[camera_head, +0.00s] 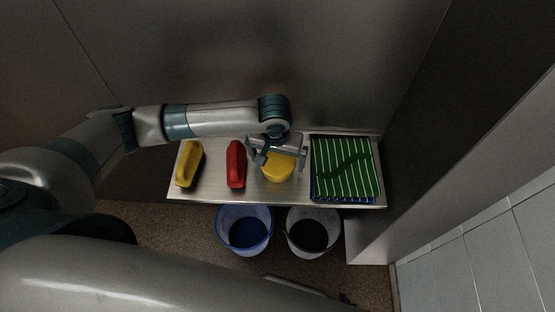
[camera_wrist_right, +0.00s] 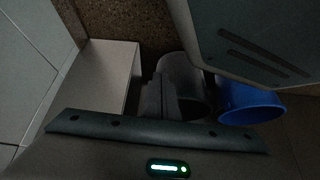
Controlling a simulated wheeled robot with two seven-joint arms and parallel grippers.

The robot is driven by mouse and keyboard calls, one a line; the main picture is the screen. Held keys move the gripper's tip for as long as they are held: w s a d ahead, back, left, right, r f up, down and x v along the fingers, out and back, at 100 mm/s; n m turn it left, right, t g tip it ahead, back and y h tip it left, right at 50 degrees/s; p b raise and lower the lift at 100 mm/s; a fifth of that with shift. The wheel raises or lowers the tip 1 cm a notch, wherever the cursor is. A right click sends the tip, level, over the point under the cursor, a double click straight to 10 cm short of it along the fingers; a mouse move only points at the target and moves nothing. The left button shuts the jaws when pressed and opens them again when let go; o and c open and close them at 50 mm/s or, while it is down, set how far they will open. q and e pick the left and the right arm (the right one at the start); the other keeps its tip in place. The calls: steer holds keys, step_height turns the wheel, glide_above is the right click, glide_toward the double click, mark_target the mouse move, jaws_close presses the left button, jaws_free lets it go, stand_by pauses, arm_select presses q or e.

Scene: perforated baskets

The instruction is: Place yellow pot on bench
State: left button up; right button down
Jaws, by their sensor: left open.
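The yellow pot (camera_head: 279,173) is on the pale bench (camera_head: 213,193), between a red object and a green striped cloth. My left gripper (camera_head: 278,152) is open, directly over the pot and covering its upper part. Whether the fingers touch the pot, and whether the pot rests fully on the bench, cannot be told. In the right wrist view, the dark fingers of my right gripper (camera_wrist_right: 162,98) show in front of a grey bucket.
A yellow brush-like object (camera_head: 188,164), a red one (camera_head: 236,164) and the green striped cloth (camera_head: 343,168) lie on the bench. A blue bucket (camera_head: 245,212) and a grey bucket (camera_head: 313,213) stand below its front edge. Walls close in behind and at right.

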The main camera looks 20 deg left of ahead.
mark_target(277, 164)
arm_select(q)
step_height(277, 164, up, 12)
steer(key=s, duration=0.1)
steer(key=shift+s+f, duration=0.2)
steer(key=shift+f, duration=0.05)
arm_select(e)
steer(key=shift+w+a+r, duration=0.2)
steer(key=shift+w+r, duration=0.05)
steer(key=shift+w, duration=0.2)
steer(key=shift+w+a+r, duration=0.2)
steer(key=shift+w, duration=0.2)
arm_select(q)
steer(key=shift+d, duration=0.1)
